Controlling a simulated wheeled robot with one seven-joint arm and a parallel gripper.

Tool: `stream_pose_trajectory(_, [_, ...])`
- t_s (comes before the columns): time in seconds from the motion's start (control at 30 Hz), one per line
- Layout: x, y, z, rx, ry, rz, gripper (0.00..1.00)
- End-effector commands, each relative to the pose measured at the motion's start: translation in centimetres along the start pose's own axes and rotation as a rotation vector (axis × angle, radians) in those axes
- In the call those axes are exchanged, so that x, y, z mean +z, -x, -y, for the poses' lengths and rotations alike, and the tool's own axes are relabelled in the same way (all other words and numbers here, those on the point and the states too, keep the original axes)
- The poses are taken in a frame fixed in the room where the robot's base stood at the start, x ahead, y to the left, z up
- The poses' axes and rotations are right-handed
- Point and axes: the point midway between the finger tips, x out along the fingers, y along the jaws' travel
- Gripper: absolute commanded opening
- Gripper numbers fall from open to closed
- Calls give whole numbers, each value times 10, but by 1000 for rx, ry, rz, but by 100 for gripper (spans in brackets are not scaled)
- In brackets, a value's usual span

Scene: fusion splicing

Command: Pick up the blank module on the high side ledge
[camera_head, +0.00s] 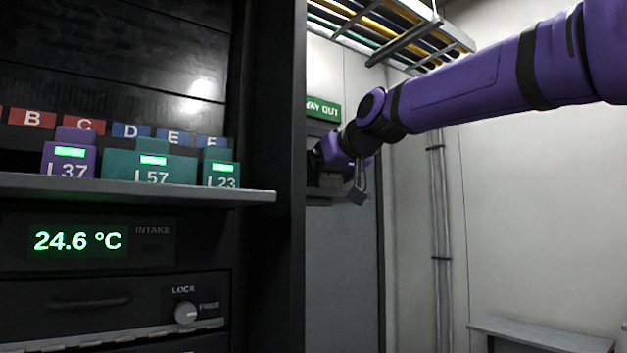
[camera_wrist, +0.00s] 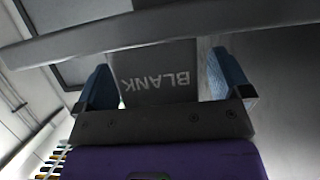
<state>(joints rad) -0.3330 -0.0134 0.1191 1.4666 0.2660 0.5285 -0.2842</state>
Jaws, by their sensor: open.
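The blank module (camera_wrist: 158,75) is a dark grey block with "BLANK" on its face, upside down in the wrist view. It sits against the grey edge of the side ledge (camera_wrist: 105,36). My gripper (camera_wrist: 163,82) is open, with one blue-padded finger on each side of the module. A narrow light gap shows between the module and each finger. In the head view my gripper (camera_head: 345,186) is at the ledge beside the dark rack post. The module is small and dark there, partly hidden by the gripper.
A rack shelf (camera_head: 235,194) at left holds modules L37 (camera_head: 68,165), L57 (camera_head: 150,170) and L23 (camera_head: 221,175). The dark rack post (camera_head: 277,130) stands close to my gripper's left. A cable tray (camera_head: 400,35) hangs overhead. A grey bench (camera_head: 540,331) is at lower right.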

Motion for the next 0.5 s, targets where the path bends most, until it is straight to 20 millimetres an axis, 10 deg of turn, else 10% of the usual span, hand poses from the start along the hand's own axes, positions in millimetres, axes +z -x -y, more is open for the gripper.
stream_pose_trajectory(0.3, [0,-11,0,1,0,-1,96])
stream_pose_trajectory(0.5, [0,-11,0,1,0,0,52])
